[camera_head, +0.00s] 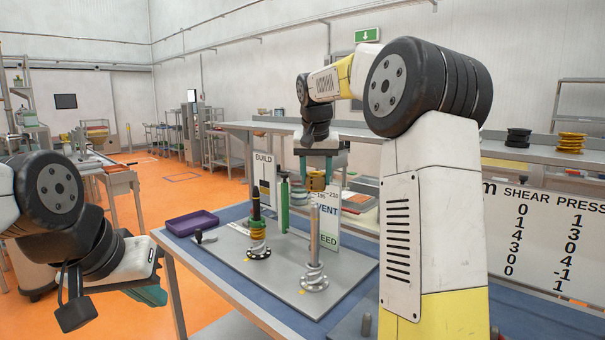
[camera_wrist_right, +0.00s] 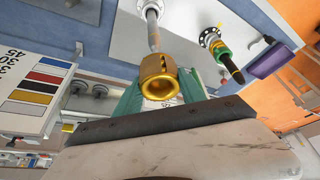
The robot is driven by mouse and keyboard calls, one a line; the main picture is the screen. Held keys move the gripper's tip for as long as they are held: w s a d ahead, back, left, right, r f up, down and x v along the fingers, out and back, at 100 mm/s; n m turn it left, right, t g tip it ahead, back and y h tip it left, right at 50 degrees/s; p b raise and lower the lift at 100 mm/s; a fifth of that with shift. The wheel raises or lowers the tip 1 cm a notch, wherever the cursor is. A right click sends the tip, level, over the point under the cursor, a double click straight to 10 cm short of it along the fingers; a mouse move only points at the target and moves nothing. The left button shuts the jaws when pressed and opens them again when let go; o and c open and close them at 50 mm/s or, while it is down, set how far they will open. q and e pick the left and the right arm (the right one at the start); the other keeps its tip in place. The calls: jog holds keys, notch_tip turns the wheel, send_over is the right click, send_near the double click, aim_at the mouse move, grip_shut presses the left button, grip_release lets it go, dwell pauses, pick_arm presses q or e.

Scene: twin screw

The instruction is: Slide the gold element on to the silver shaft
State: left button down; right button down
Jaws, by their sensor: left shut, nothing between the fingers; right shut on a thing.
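The gold element (camera_head: 316,182), a short hollow cylinder, is held in my right gripper (camera_head: 317,174). The right wrist view shows the gold element (camera_wrist_right: 158,78) with its open bore, between teal fingers. In the head view the gold element is just above the shaft's tip, with a small gap. In the wrist view the shaft (camera_wrist_right: 153,38) shows just beyond the element. My left gripper (camera_head: 152,294) is shut and empty at the lower left, away from the table.
A second, black-tipped shaft (camera_head: 256,205) with green, gold and silver elements stands to the left. A green post (camera_head: 284,208) and printed boards (camera_head: 328,222) stand behind. A purple tray (camera_head: 192,222) lies at the table's left. Black discs (camera_head: 518,138) and gold discs (camera_head: 570,142) sit on the back shelf.

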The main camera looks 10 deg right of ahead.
send_over(315, 233)
jog(key=w, duration=0.1)
jog(key=shift+w+d+f, duration=0.1)
jog(key=shift+f, duration=1.55)
jog(key=shift+w+d+f, duration=0.1)
jog(key=shift+f, duration=1.55)
jog(key=shift+f, duration=0.15)
jog(key=shift+s+f, duration=0.1)
jog(key=shift+f, duration=4.9)
jog(key=c, duration=0.6)
grip_release()
jog(key=shift+f, duration=0.1)
jog(key=v, duration=0.8)
